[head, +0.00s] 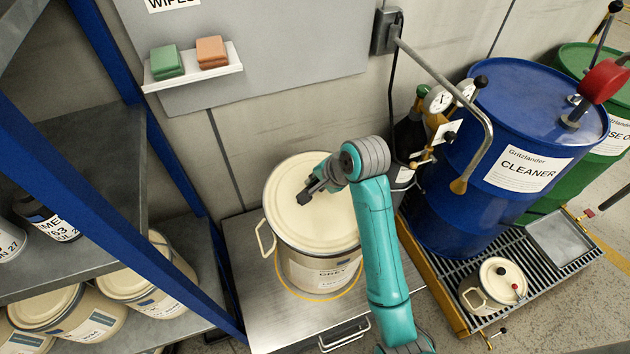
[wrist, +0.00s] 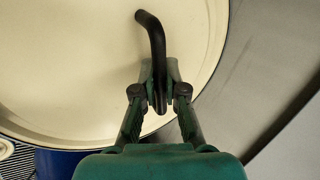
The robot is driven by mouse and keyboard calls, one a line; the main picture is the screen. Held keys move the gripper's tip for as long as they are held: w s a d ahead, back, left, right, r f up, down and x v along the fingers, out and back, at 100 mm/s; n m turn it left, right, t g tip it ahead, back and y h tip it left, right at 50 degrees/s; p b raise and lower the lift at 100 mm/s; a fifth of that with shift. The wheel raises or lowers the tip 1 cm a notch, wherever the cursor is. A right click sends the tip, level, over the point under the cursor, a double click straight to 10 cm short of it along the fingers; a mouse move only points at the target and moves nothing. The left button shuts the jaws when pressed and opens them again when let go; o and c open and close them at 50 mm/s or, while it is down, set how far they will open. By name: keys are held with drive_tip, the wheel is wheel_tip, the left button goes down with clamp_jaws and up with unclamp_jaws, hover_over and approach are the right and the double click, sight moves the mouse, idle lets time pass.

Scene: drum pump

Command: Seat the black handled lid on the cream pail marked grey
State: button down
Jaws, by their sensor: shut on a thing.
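The cream pail marked grey (head: 305,273) stands upright on a metal bench top, with its label facing front. The round cream lid (head: 305,228) with a black handle lies over its mouth and hides the inside. I cannot tell whether its rim is fully down or slightly raised. My gripper (head: 309,190) reaches over the lid from the right and is shut on the black handle. In the wrist view the lid (wrist: 70,60) fills the left and middle, and the bent black handle (wrist: 155,45) runs between the fingers of my gripper (wrist: 160,95).
A yellow ring surrounds the pail's base on the bench (head: 255,290). A blue shelf post (head: 150,150) stands left, a wall ledge (head: 193,68) behind. To the right are a gas cylinder with gauges (head: 438,100), a blue drum (head: 470,175) and a small pail (head: 490,293) on a grate.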

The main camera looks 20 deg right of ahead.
drive_tip(key=shift+s+f, duration=0.15)
drive_tip(key=shift+f, duration=0.7)
drive_tip(key=shift+r, duration=0.2)
drive_tip(key=shift+r, duration=0.65)
drive_tip(key=shift+d, duration=0.1)
idle(0.6)
drive_tip(key=shift+f, duration=0.75)
idle(0.5)
drive_tip(key=c, duration=1.5)
unclamp_jaws()
drive_tip(key=shift+f, duration=0.1)
